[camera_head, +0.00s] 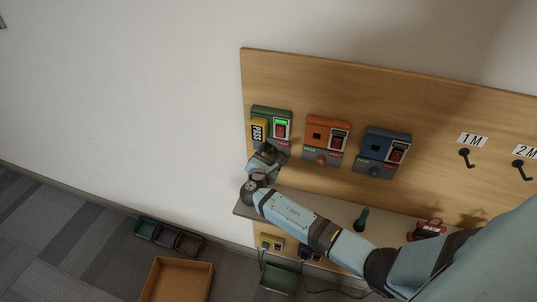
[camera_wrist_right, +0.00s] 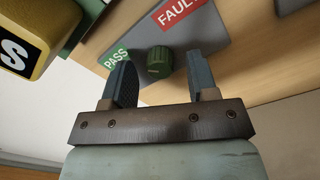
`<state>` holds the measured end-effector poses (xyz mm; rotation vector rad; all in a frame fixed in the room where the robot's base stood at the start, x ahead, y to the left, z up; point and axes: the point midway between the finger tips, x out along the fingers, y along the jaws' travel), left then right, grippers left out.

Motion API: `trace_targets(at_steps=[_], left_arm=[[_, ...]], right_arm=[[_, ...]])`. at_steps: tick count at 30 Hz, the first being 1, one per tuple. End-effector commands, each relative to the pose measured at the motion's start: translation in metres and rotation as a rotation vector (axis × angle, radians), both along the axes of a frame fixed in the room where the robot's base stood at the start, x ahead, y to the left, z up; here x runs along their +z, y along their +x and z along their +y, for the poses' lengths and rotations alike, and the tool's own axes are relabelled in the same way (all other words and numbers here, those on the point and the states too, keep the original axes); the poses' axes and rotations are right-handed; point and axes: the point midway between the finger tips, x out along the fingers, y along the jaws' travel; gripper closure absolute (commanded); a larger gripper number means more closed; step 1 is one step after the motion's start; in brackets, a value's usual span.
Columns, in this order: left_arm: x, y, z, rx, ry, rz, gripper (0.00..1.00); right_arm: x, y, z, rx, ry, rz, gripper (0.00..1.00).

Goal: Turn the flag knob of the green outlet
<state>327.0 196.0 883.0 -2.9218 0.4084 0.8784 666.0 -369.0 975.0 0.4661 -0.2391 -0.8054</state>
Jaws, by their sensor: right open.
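The green outlet (camera_head: 285,114) is at the left end of the wooden board in the head view, with a lit green display and a red switch. Its grey label plate (camera_wrist_right: 148,39) shows in the right wrist view, with a green PASS field and a red FAULT field. The ridged green flag knob (camera_wrist_right: 159,64) sticks out near PASS. My right gripper (camera_wrist_right: 160,66) is open, its fingers on either side of the knob with small gaps visible. In the head view my right gripper (camera_head: 271,152) covers the knob. My left gripper is not in view.
Orange (camera_head: 318,128) and blue (camera_head: 378,141) outlets are to the right. A shelf (camera_head: 335,209) runs below, holding a dark green handled item (camera_head: 361,219) and a red item (camera_head: 428,228).

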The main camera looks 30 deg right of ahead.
Motion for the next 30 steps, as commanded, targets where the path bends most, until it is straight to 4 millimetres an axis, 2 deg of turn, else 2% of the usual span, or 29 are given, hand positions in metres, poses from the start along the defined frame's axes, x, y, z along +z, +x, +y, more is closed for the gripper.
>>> trace_targets(at_steps=[5,18,24,30], left_arm=[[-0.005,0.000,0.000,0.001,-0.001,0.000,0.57],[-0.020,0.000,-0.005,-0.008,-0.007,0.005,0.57],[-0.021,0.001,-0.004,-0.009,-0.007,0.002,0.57],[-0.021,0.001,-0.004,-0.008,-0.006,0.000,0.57]], right_arm=[[-0.004,-0.015,0.018,0.002,0.004,0.001,0.46],[-0.006,-0.079,0.087,0.002,0.004,0.001,0.46],[-0.005,-0.091,0.099,0.000,0.001,0.001,0.46],[-0.004,-0.092,0.101,0.000,0.000,0.001,0.46]])
